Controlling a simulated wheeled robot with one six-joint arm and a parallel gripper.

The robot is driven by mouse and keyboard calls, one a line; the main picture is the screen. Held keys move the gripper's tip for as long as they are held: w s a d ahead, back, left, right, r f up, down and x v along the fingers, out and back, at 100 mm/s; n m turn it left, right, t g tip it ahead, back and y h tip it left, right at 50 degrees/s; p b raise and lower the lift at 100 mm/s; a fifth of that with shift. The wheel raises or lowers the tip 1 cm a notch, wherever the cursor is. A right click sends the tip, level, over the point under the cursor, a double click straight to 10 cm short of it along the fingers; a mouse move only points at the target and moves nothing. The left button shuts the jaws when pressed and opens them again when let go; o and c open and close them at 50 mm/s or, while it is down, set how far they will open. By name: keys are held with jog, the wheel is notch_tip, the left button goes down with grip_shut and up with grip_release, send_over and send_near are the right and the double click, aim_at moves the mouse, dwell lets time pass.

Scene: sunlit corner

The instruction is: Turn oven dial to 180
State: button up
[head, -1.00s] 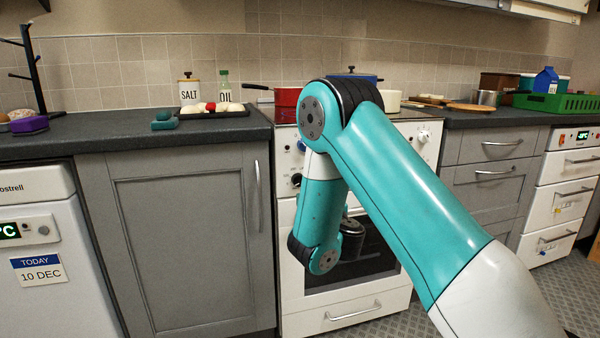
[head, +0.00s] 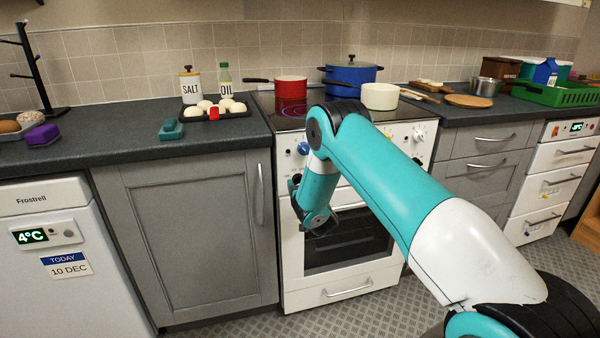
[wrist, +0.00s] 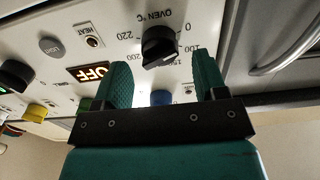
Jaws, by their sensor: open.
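The black oven dial (wrist: 158,46) shows in the wrist view on the white control panel, under the words OVEN °C. Numbers including 0, 100 and 220 ring it. My gripper (wrist: 162,66) is open, with one teal finger left and one right of the dial in the picture. Whether they touch it is unclear. A display (wrist: 93,72) beside it reads OFF. In the head view the white oven (head: 361,284) stands in the middle, and my arm hides the dial.
A red pot (head: 290,89), a blue pot (head: 351,78) and a cream pot (head: 380,97) stand on the hob. A light button (wrist: 50,45) and a yellow knob (wrist: 36,112) sit near the dial. A cabinet handle (wrist: 287,47) is at the right of the wrist view.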

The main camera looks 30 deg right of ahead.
jog(key=shift+p+x, duration=0.4)
jog(key=shift+x, duration=0.7)
jog(key=c, duration=0.9)
jog(key=shift+f+b, duration=0.15)
jog(key=shift+b, duration=0.25)
